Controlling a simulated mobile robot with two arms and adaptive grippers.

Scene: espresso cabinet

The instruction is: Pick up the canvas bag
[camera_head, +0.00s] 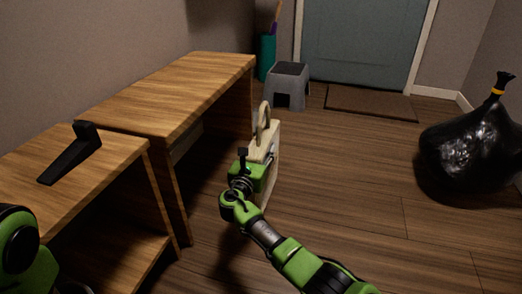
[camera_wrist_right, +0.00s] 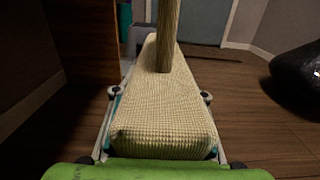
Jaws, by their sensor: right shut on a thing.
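The canvas bag (camera_head: 264,147) is cream-coloured with a looped handle on top. In the head view it is upright, just right of the wooden cabinet. My right gripper (camera_head: 254,168) is at the bag's near end and shut on it. In the right wrist view the bag (camera_wrist_right: 165,100) fills the space between the two fingers, and its handle rises up the middle. The gripper hides part of the bag's near side, and I cannot tell whether its underside touches the floor. My left gripper is not in view; only part of my left arm shows at the lower left.
A wooden cabinet (camera_head: 175,90) with open fronts stands along the left, with a black object (camera_head: 72,155) on its lower top. A grey step stool (camera_head: 287,86), doormat (camera_head: 370,101) and door are behind. A black garbage bag (camera_head: 470,150) sits at right. The middle floor is clear.

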